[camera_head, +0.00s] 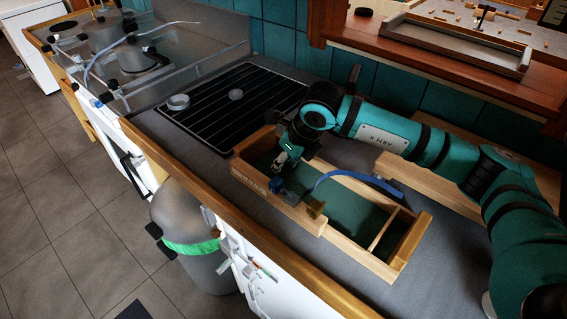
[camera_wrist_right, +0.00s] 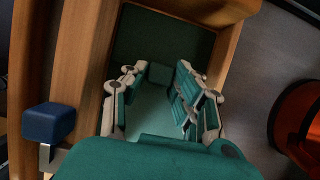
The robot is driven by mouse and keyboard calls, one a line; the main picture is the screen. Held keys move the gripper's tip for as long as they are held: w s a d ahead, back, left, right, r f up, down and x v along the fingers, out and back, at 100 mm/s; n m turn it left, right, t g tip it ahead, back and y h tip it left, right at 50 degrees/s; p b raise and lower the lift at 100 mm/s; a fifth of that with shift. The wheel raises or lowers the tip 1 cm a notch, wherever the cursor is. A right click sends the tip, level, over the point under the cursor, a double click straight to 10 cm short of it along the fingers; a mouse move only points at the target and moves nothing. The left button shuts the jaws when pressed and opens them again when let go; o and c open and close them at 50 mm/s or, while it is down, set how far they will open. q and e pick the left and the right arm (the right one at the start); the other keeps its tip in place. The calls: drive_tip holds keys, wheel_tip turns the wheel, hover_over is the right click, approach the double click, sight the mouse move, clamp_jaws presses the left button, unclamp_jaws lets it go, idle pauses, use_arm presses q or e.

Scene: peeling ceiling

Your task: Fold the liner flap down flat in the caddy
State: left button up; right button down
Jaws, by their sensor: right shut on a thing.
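The caddy (camera_head: 352,254) is a long, open wooden box on the grey counter, with lettering on its near side and a divider near its right end. A dark green liner (camera_head: 352,212) covers its floor. My right gripper (camera_head: 281,167) is down at the caddy's left part. In the right wrist view, its fingers (camera_wrist_right: 162,88) are around a small green piece of the liner flap (camera_wrist_right: 160,73), inside the wooden walls. The paler green below it may be part of the flap. The fingers and palm hide much of the flap, and its angle is unclear.
A blue block (camera_wrist_right: 48,122) sits at the caddy's rim. A black drain grid (camera_head: 235,105) lies behind left. A wooden board (camera_head: 440,180) lies behind right, under my arm.

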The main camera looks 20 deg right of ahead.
use_arm(q)
drive_tip(key=shift+f, duration=0.3)
use_arm(e)
drive_tip(key=shift+s+f, duration=0.3)
drive_tip(key=shift+f, duration=0.25)
drive_tip(key=c, duration=1.2)
unclamp_jaws()
drive_tip(key=shift+w, duration=0.1)
drive_tip(key=shift+o, duration=0.8)
drive_tip(key=shift+w+r, duration=0.1)
drive_tip(key=shift+r, duration=0.15)
use_arm(q)
drive_tip(key=shift+w, duration=0.1)
use_arm(e)
drive_tip(key=v, duration=1.1)
drive_tip(key=shift+r, duration=0.35)
